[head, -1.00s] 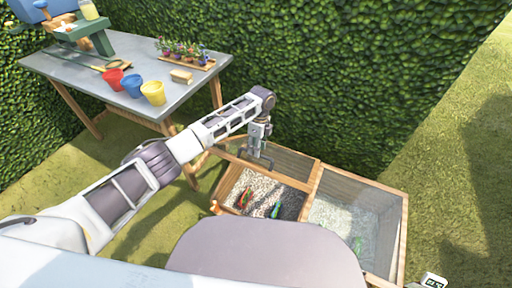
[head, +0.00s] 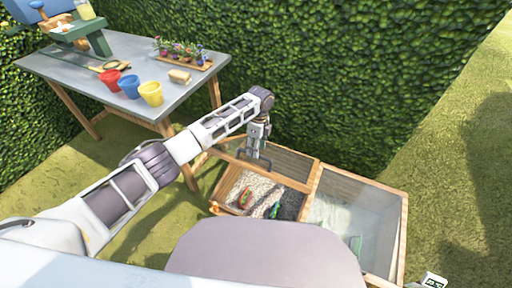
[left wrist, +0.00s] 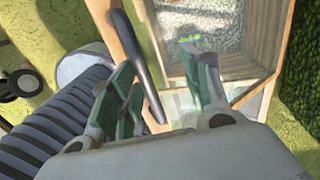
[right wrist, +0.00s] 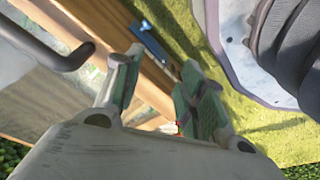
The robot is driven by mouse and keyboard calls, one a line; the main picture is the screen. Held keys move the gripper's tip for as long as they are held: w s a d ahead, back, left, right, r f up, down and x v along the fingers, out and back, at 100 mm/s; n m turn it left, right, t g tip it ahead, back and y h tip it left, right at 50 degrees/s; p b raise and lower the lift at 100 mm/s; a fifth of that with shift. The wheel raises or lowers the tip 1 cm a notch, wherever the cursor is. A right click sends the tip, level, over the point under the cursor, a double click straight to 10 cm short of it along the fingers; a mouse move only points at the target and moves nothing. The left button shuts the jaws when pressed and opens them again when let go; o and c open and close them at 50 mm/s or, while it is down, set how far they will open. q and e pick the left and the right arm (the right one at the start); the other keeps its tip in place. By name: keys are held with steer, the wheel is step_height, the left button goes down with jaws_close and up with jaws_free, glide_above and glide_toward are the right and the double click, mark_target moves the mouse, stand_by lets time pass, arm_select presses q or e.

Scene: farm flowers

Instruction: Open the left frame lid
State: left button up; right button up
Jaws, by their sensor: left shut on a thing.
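The wooden planting frame (head: 313,190) stands on the grass against the hedge. Its left lid (head: 285,160), a wood-edged clear panel, appears raised at the back of the left compartment. Gravel, dark soil and small red and green items (head: 245,198) show in that compartment. My left gripper (head: 258,158) is shut on a dark handle at the lid; the dark handle bar (left wrist: 140,65) passes between its fingers in the left wrist view. My right gripper (right wrist: 153,88) is open and empty near a wooden edge, with a dark bar (right wrist: 50,45) to its left; it is outside the head view.
The frame's right compartment (head: 385,235) looks covered by clear glass. A grey table (head: 75,82) at the back left carries red, blue and yellow pots (head: 150,94) and a flower tray (head: 183,56). Grass is open at right.

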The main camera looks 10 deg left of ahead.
arm_select(q)
step_height(320, 180, up, 12)
steer(key=w, duration=0.1)
steer(key=shift+w+d, duration=0.35)
steer(key=shift+w, duration=0.05)
steer(key=shift+f, duration=0.1)
stand_by(0.7)
